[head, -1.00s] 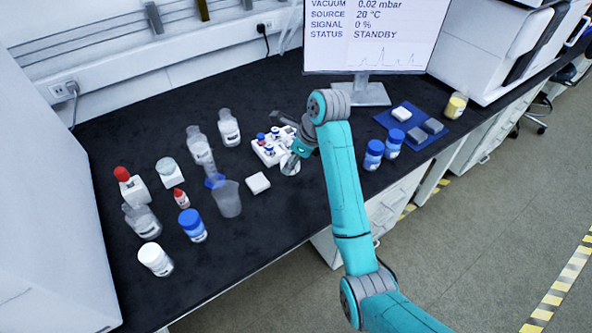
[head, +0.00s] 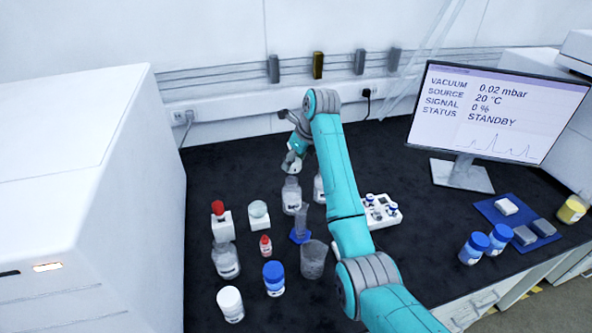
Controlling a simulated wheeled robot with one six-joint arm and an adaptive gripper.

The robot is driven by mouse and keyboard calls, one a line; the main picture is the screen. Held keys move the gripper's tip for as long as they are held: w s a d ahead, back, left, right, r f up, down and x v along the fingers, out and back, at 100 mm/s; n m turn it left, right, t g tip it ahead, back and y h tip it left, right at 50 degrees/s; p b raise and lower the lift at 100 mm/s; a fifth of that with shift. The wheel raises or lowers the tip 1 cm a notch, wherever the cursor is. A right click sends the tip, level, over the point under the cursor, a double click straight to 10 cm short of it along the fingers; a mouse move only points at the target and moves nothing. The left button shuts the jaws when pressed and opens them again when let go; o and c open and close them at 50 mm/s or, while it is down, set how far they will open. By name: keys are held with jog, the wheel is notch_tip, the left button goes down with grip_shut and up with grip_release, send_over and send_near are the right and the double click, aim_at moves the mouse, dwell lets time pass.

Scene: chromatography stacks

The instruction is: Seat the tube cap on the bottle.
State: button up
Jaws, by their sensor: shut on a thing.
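My gripper (head: 291,166) is shut on a small, pale thing that may be the tube cap; the jaws and low detail hide its shape. It is held in the air over the back of the bench. A clear glass bottle (head: 291,196) with a label stands upright just below it in the picture; I cannot tell whether they touch. A second clear bottle (head: 319,190) stands to its right, partly hidden by my arm. A third clear, squat bottle (head: 226,262) stands at the front left. I cannot tell which one the task means.
Near the bottles stand a cylinder on a blue foot (head: 301,225), a beaker (head: 313,260), a red-capped dropper bottle (head: 265,246), a blue-capped jar (head: 273,279) and a white-capped jar (head: 230,304). A white vial rack (head: 381,212) is right of my arm. A large white cabinet (head: 70,190) bounds the left.

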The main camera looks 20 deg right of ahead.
aim_at(293, 177)
jog(key=shift+w+a+f, duration=0.1)
jog(key=shift+w+a, duration=0.05)
jog(key=shift+a, duration=0.05)
jog(key=shift+f, duration=1.95)
jog(key=shift+f, duration=0.35)
jog(key=shift+f, duration=0.65)
jog(key=shift+f, duration=0.2)
jog(key=shift+f, duration=0.25)
